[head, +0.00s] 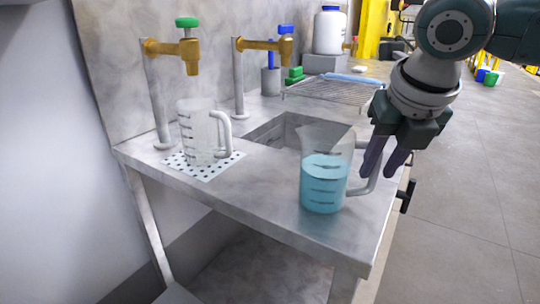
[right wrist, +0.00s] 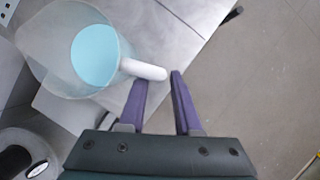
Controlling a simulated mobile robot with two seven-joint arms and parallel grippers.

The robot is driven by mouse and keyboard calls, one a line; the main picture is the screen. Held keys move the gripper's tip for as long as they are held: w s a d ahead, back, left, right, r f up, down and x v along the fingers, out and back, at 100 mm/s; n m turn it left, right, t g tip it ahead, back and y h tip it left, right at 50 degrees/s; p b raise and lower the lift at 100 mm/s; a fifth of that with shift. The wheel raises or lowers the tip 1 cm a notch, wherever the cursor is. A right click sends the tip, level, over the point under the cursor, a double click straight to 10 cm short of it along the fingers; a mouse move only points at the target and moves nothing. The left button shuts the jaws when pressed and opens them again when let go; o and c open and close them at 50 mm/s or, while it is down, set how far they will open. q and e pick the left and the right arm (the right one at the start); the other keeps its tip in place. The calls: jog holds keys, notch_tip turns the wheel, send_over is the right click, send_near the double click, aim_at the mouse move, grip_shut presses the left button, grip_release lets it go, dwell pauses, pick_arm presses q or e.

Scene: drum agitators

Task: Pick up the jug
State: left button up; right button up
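A clear jug with blue liquid (head: 324,184) stands upright on the steel counter, near its right front corner. Its handle points right, towards my right gripper (head: 381,172). In the right wrist view the jug (right wrist: 92,55) is at the upper left, and its white handle (right wrist: 143,69) ends by the fingertips of my right gripper (right wrist: 159,79). The purple fingers are apart and not closed on the handle. I cannot tell whether the handle lies between them. A second, empty jug (head: 198,135) stands on a dotted white mat (head: 203,167) further left. My left gripper is not in view.
A sink basin (head: 270,130) is sunk into the counter (head: 250,190) behind the filled jug. Two brass taps (head: 178,48) rise along the back wall. A wire rack (head: 335,92) and a white bottle (head: 329,32) are further back. Open floor (head: 470,180) lies to the right.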

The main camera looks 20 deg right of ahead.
jog(key=shift+x, duration=1.6)
jog(key=shift+r, duration=0.1)
grip_shut()
jog(key=shift+w, duration=0.1)
